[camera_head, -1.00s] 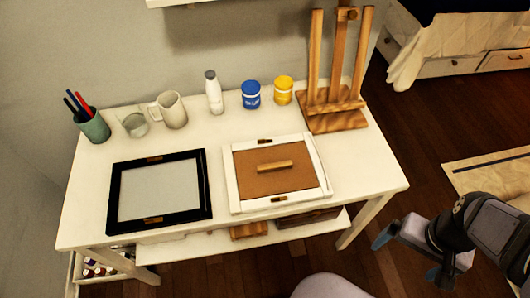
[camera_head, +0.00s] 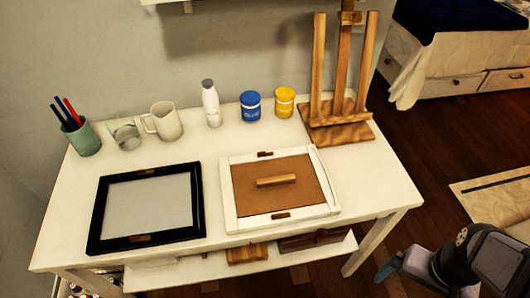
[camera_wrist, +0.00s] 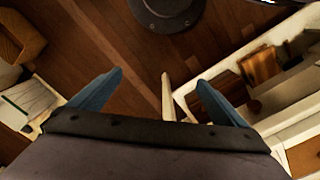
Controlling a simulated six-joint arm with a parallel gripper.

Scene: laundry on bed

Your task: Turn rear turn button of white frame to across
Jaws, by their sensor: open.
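The white frame (camera_head: 229,195) lies flat on the white table with a brown back panel (camera_head: 248,200) and a wooden bar handle (camera_head: 276,181) at its middle. Its rear turn button (camera_head: 265,154) is a small dark brown piece on the far rim. It looks lengthwise left to right, along that rim. A similar front turn button (camera_head: 281,215) sits on the near rim. My gripper (camera_wrist: 160,82) is open and empty, its blue fingers spread over the floor. In the head view, one blue finger (camera_head: 388,268) shows low at right, off the table and well apart from the frame.
A black frame (camera_head: 97,217) lies left of the white one. A pen cup (camera_head: 84,140), glass (camera_head: 126,136), mug (camera_head: 165,122), white bottle (camera_head: 211,104), blue jar (camera_head: 251,107), yellow jar (camera_head: 285,103) and wooden easel (camera_head: 338,132) line the back. A shelf with wooden blocks (camera_head: 247,253) hangs below.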

